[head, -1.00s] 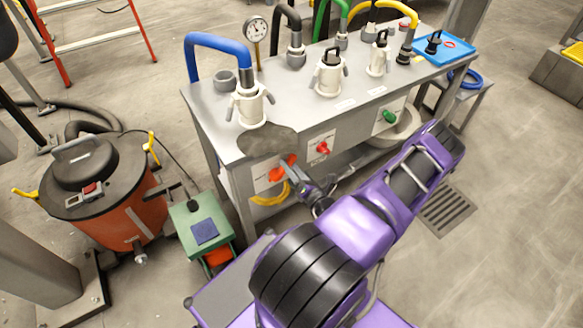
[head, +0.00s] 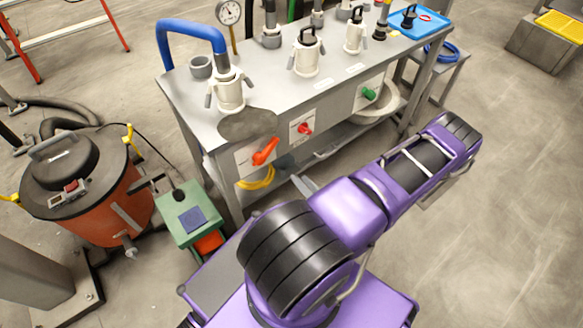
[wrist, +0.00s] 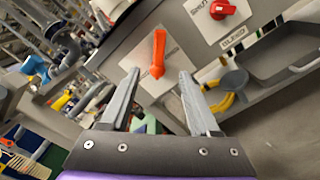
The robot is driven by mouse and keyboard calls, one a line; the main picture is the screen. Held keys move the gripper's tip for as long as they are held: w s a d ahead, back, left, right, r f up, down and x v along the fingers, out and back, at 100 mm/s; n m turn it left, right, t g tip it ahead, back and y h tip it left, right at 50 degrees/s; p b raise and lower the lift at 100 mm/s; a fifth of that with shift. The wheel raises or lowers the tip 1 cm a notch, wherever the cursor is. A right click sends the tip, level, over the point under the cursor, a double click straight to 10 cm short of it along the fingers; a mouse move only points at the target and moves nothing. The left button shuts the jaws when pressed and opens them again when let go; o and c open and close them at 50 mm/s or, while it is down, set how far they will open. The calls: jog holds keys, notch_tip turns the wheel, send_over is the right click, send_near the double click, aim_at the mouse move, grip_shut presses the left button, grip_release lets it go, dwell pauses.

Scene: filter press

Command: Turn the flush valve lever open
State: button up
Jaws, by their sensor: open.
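An orange lever (head: 265,151) sits on a white plate at the left of the bench front, slanting up to the right in the head view. In the wrist view the orange lever (wrist: 158,52) lies just beyond the fingertips, seen between them. My gripper (wrist: 159,72) is open and empty, with no visible contact on the lever. In the head view my arm hides most of the gripper.
White fittings and a blue hose (head: 190,28) stand on the steel bench (head: 285,95). Below it are a shelf and a yellow hose (head: 257,180). An orange drum (head: 100,195) and green box (head: 190,217) stand left.

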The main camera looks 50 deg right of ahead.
jog(key=shift+v, duration=1.2)
